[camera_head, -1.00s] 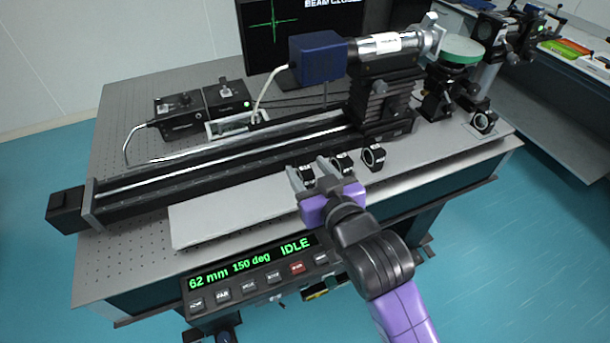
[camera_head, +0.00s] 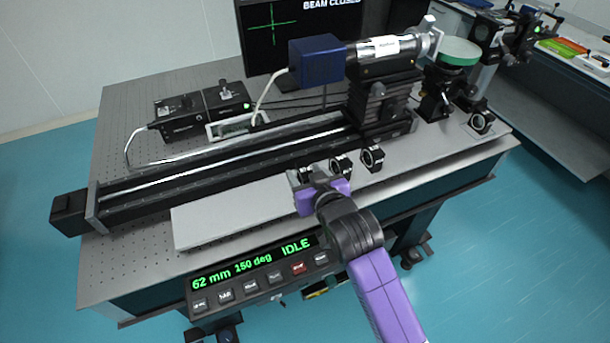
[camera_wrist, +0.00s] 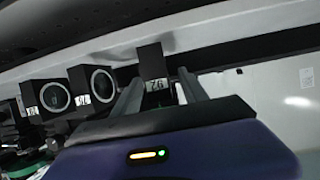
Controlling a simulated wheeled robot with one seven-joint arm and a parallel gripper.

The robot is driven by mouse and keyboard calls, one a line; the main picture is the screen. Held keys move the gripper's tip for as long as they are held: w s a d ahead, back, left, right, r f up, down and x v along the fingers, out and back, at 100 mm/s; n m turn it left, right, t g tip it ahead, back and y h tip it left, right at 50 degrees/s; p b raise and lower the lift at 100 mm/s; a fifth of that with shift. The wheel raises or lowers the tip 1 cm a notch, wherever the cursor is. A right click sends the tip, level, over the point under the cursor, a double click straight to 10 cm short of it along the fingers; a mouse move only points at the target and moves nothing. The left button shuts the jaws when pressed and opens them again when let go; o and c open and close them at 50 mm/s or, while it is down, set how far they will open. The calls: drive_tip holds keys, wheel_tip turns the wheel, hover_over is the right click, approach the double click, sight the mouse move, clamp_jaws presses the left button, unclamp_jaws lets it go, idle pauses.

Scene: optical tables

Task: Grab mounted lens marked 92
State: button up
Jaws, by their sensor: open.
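Three black mounted lenses stand in a row on the light grey plate near the table's front edge. The left one (camera_head: 306,172) is largely hidden by my gripper (camera_head: 310,176). In the wrist view this mount (camera_wrist: 151,57) has a white label that seems to read 92 upside down. My gripper's fingers (camera_wrist: 160,86) are open on either side of the label; I cannot tell whether they touch the mount. The middle lens (camera_head: 341,165) and the right lens (camera_head: 372,158) show as ring mounts; their labels are too small to read surely.
A black rail (camera_head: 230,166) runs behind the plate (camera_head: 225,218). A blue camera box (camera_head: 318,60) and a carriage stand behind the lenses. A control panel (camera_head: 265,272) is on the table front. The plate's left part is clear.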

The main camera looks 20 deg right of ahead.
drive_tip(key=shift+w, duration=0.15)
clamp_jaws()
idle(0.4)
